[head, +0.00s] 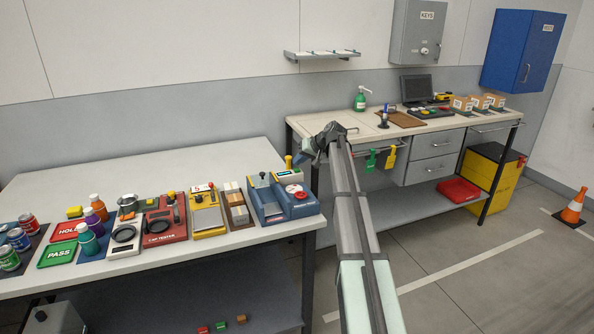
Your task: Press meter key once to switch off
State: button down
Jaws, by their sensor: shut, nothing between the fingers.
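My gripper (303,153) is at the end of my outstretched arm, above the right end of the white bench (150,180). It is shut and empty, and its fingertips are small and partly hidden in this view. A clear gap shows between the gripper and the red button. No label marks any device as the meter, so I cannot tell which key is the meter key.
A second bench (300,124) with drawers stands behind right. The floor at right is clear near an orange cone (573,207).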

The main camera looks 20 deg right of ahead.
aim_at(299, 169)
jog(key=shift+f, duration=0.9)
dwell(1.0)
jog(key=shift+r, duration=0.9)
jog(key=shift+r, duration=2.5)
